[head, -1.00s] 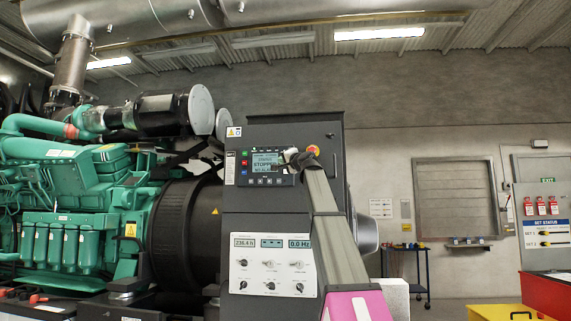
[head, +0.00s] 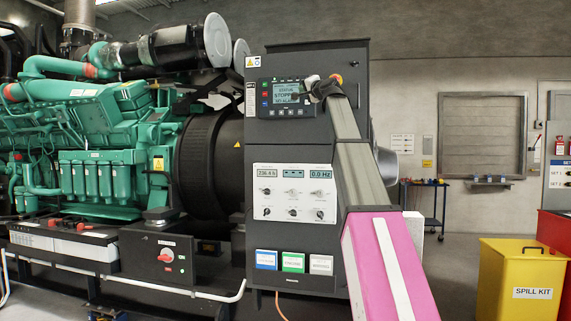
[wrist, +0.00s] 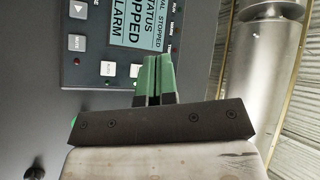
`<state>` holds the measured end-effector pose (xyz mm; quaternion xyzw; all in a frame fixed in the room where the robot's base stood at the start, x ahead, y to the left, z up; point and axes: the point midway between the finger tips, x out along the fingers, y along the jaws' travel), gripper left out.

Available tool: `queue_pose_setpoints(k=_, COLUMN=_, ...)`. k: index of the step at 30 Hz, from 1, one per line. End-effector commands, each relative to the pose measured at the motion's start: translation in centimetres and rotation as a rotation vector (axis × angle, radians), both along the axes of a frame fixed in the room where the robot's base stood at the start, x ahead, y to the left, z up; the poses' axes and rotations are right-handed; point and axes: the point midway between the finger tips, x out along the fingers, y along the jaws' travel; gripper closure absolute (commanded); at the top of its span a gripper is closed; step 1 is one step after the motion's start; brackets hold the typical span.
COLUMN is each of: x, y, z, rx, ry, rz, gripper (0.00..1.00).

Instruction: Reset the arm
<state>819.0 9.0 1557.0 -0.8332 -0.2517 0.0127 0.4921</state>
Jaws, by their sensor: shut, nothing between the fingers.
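My gripper (head: 306,92) is at the end of my raised arm, in front of the controller screen (head: 286,92) on the dark genset control cabinet (head: 292,140). In the wrist view my gripper (wrist: 153,75) shows two green fingers pressed together with nothing between them. The tips are close to the lower right of the screen (wrist: 126,25), near the controller buttons (wrist: 107,69). I cannot tell whether they touch the panel. The screen reads STOPPED. My gripper partly covers the right side of the controller in the head view.
The green engine (head: 95,140) stands left of the cabinet. A red rotary switch (head: 166,255) sits on a black box below it. A yellow spill kit bin (head: 515,285) stands at right, and a blue trolley (head: 425,200) is behind. Floor between cabinet and bin looks clear.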

Motion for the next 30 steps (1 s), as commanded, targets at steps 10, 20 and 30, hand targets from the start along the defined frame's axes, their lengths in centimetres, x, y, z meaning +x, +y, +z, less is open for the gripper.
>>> queue_pose_setpoints(k=10, x=2.1, y=0.5, z=-10.3, rx=-0.089, ry=0.103, rz=-0.012, gripper=1.00)
queue_pose_setpoints(k=20, x=3.8, y=1.2, z=-30.4, rx=-0.287, ry=0.318, rz=-0.015, gripper=1.00)
queue_pose_setpoints(k=30, x=1.3, y=1.8, z=-50.0, rx=-0.492, ry=0.543, rz=0.017, gripper=1.00)
